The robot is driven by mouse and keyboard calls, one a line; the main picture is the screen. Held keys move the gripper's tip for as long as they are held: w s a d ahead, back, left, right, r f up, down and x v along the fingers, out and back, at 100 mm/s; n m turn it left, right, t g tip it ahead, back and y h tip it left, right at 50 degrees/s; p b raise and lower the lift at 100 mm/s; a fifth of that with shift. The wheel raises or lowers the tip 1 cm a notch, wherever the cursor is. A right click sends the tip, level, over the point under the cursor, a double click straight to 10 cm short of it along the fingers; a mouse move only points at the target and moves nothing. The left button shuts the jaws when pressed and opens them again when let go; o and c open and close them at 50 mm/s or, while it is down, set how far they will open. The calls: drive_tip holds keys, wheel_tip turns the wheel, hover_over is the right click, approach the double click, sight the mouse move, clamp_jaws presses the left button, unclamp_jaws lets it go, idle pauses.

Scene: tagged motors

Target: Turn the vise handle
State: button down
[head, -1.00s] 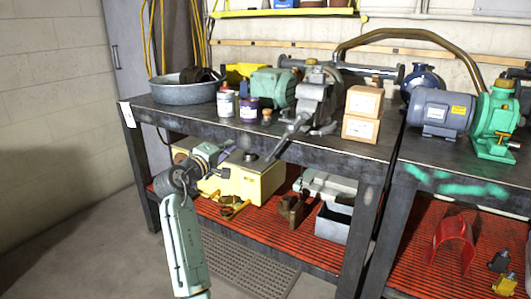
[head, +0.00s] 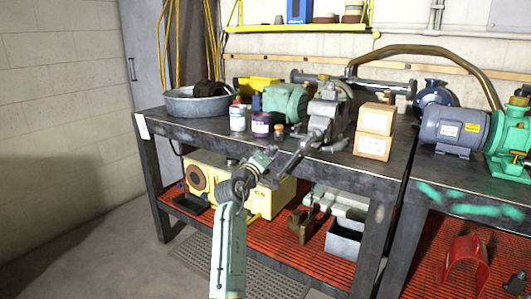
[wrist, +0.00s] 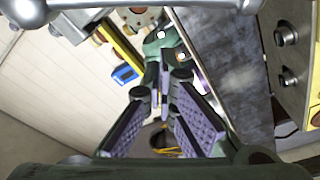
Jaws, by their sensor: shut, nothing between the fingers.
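The grey vise (head: 326,112) stands at the front edge of the left workbench in the head view. Its handle (head: 296,158) is a grey bar that slants down and left past the bench edge. My gripper (head: 268,154) is just left of the handle, in front of the bench edge. I cannot tell whether it touches the handle. In the wrist view my gripper (wrist: 165,70) shows dark fingers with purple pads, meeting at the tips with nothing between them. I cannot clearly make out the handle in the wrist view.
Two cardboard boxes (head: 374,132) stand right of the vise. Paint cans (head: 260,124), a metal basin (head: 196,103) and a green motor (head: 284,101) are to its left. A yellow machine (head: 262,197) sits on the red lower shelf. The floor at left is clear.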

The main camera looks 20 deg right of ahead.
sight(287, 166)
drive_tip(key=shift+s+d+f+p, duration=0.25)
drive_tip(key=shift+s+f, duration=0.2)
drive_tip(key=shift+s, duration=0.15)
drive_tip(key=shift+s+d+f+p, duration=0.1)
drive_tip(key=shift+s+d+f, duration=0.1)
drive_tip(key=shift+s+f, duration=0.35)
drive_tip(key=shift+s+r, duration=0.1)
drive_tip(key=shift+s, duration=0.05)
drive_tip(key=shift+s+d+f+n+p, duration=0.1)
drive_tip(key=shift+f+n+p, duration=0.1)
drive_tip(key=shift+n+p, duration=0.3)
drive_tip(key=shift+s+d+f+p, duration=0.1)
drive_tip(key=shift+s+f+p, duration=0.05)
drive_tip(key=shift+p, duration=0.25)
drive_tip(key=n+p, duration=0.1)
drive_tip(key=s+d+f+n+p, duration=0.1)
drive_tip(key=p, duration=0.1)
drive_tip(key=shift+s+f+n+y, duration=0.15)
drive_tip(key=shift+n+y, duration=0.15)
drive_tip(key=shift+n, duration=0.1)
drive_tip(key=shift+s+d+f, duration=0.15)
drive_tip(key=shift+f, duration=0.05)
drive_tip(key=shift+s+d+f, duration=0.5)
drive_tip(key=shift+s, duration=0.25)
drive_tip(key=shift+w, duration=0.1)
